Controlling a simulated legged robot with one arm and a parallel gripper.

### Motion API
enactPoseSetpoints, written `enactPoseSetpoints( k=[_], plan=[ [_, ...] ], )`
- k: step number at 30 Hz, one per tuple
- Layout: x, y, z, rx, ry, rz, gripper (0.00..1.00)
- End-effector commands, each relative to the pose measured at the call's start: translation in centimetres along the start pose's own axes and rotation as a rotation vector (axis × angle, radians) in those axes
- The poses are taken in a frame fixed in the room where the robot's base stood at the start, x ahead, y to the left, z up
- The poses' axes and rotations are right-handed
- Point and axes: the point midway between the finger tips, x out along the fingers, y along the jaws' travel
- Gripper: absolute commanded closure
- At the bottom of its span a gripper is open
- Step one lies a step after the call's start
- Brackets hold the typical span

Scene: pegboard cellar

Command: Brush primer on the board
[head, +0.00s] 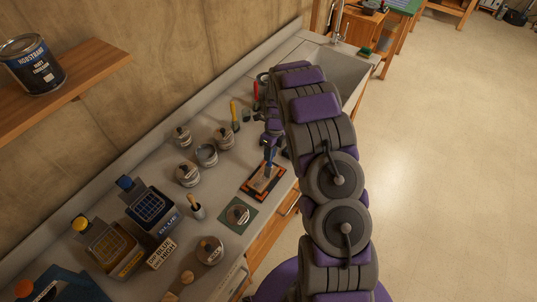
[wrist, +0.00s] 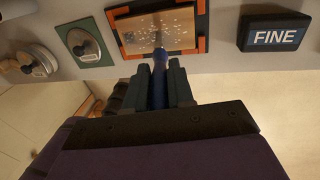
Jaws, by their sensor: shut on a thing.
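The board (head: 257,187) is a brown wooden panel in a dark frame with orange corners, flat near the counter's front edge. In the wrist view the board (wrist: 140,38) shows scattered white specks over its middle. My gripper (wrist: 160,82) is shut on a blue-handled brush (wrist: 159,70); in the head view the brush (head: 268,156) points down over the board. The brush's tip is hard to make out, so I cannot tell whether it touches. An open can (head: 206,154) stands left of the board; I cannot tell which container holds primer.
Several lidded cans (head: 187,174) stand behind and left. A green mat with a round lid (head: 239,214) lies beside the board. A dark block marked FINE (wrist: 272,34) is on its other side. A sink (head: 335,72) is at the far end.

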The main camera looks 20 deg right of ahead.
Motion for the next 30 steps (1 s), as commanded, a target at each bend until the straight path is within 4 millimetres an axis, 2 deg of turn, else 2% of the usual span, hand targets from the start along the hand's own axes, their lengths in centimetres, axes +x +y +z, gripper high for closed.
enactPoseSetpoints(
  k=[30],
  plan=[
    [-0.9,-4.2,-0.1,0.002,0.000,0.001,1.00]
  ],
)
